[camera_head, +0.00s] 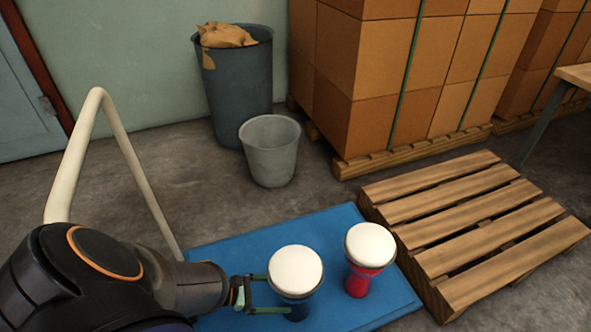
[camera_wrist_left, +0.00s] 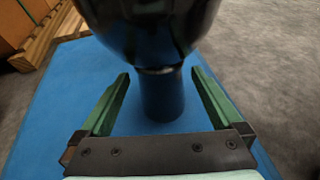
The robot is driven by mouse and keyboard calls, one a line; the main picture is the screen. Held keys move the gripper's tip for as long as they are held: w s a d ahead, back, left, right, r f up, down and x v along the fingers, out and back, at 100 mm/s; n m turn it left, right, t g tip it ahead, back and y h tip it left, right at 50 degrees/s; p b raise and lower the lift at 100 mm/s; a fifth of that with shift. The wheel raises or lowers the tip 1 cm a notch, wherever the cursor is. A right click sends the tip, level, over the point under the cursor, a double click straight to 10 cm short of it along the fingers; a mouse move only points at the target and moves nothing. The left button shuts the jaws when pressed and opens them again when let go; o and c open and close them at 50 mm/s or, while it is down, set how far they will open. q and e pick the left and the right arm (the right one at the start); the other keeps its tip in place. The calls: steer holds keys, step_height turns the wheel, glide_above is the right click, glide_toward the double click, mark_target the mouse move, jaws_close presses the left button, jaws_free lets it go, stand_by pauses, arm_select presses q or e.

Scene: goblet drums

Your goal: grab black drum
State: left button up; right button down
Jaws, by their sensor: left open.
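The black drum (camera_head: 296,306) stands upright on the blue mat, its white round head on top. In the left wrist view its dark bowl (camera_wrist_left: 150,30) fills the top middle and its narrow stem (camera_wrist_left: 163,97) rises from the mat. My left gripper (camera_head: 277,293) comes in from the left at the drum's side. It is open; in the left wrist view its green fingers (camera_wrist_left: 160,78) lie on either side of the stem, with gaps between. In the head view the drum's head hides part of the far finger. My right gripper is not in view.
A red drum (camera_head: 358,281) with a white head stands close right of the black drum. The blue mat (camera_head: 225,247) lies beside a wooden pallet (camera_head: 470,225). Behind are a grey bucket (camera_head: 270,152), a dark bin (camera_head: 236,85) and stacked boxes (camera_head: 390,70).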

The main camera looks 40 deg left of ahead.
arm_select(q)
steer(key=x, duration=0.3)
steer(key=shift+w+d+f+b, duration=0.1)
steer(key=shift+w+b, duration=0.2)
steer(key=shift+b, duration=0.1)
jaws_close()
stand_by(0.4)
